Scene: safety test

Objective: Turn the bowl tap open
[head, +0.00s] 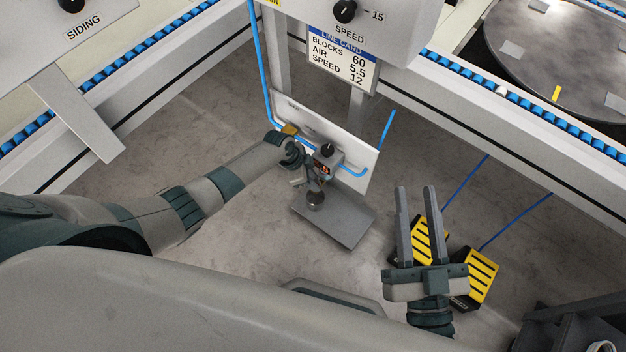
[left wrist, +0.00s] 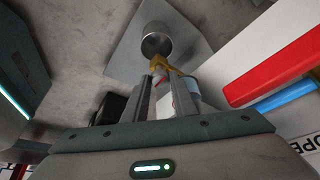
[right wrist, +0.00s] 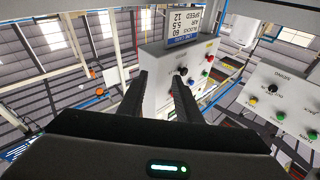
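The small air unit (head: 324,158) is mounted on a white panel (head: 355,153) with a blue pipe. A metal bowl (head: 315,199) hangs under it, above a grey plate; the bowl also shows in the left wrist view (left wrist: 157,42). A yellow-brass part (left wrist: 178,70), seemingly the tap, lies between the bowl and my left fingertips. My left gripper (head: 312,180) is at the unit, its fingers apart with a narrow gap in the left wrist view (left wrist: 165,82). Whether they touch the tap is unclear. My right gripper (head: 417,190) is open and empty.
A grey plate (head: 345,222) lies below the unit. Yellow-and-black striped pedals (head: 478,277) with blue lines stand on the floor at right. Conveyors (head: 530,110) and a sign card (head: 338,62) border the space. A second yellow part (head: 289,129) sits on the pipe.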

